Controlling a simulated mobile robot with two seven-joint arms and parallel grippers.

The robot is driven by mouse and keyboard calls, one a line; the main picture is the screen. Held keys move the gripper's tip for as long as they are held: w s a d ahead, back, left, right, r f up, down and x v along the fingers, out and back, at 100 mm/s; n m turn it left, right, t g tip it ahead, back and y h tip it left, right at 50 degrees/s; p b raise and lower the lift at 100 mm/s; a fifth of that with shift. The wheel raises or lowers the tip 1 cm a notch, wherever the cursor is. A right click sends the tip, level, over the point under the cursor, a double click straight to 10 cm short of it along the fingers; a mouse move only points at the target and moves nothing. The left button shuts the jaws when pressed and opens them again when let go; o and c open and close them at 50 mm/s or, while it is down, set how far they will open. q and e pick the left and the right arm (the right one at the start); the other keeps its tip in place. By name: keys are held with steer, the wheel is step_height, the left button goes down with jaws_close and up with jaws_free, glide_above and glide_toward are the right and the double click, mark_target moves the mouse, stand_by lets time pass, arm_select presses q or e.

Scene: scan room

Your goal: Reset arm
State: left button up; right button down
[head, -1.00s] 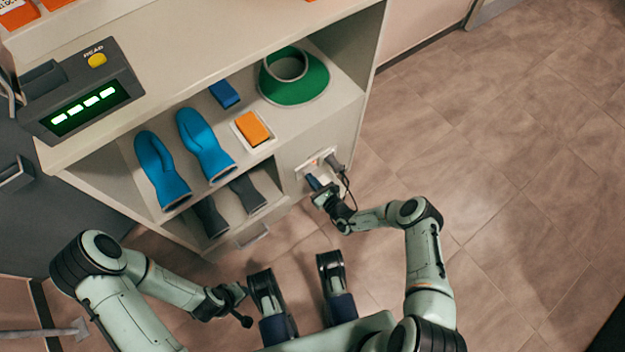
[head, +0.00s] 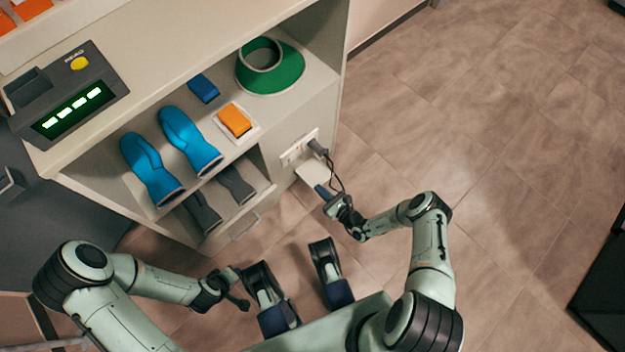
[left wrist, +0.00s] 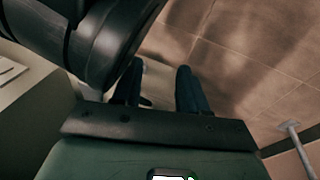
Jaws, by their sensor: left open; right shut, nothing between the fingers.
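My right gripper (head: 323,192) is shut with nothing between its fingers. It is just below and in front of the socket panel (head: 298,148) on the cabinet's right end, apart from it. A dark plug (head: 317,147) sits at the panel's right side, and its thin cable hangs down close behind my right wrist. My left gripper (head: 240,301) hangs low in front of the cabinet. In the left wrist view its two dark blue fingers (left wrist: 160,88) are apart and empty.
The cabinet (head: 215,75) holds blue mitts (head: 150,168), a green collar (head: 285,72), an orange block (head: 234,119), a blue block (head: 203,88) and grey mitts (head: 236,184). A reader (head: 68,105) stands on top. The floor (head: 490,150) to the right is clear.

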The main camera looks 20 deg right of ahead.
steer(key=shift+s+d+f, duration=0.1)
steer(key=shift+s+d, duration=0.05)
steer(key=shift+s, duration=0.4)
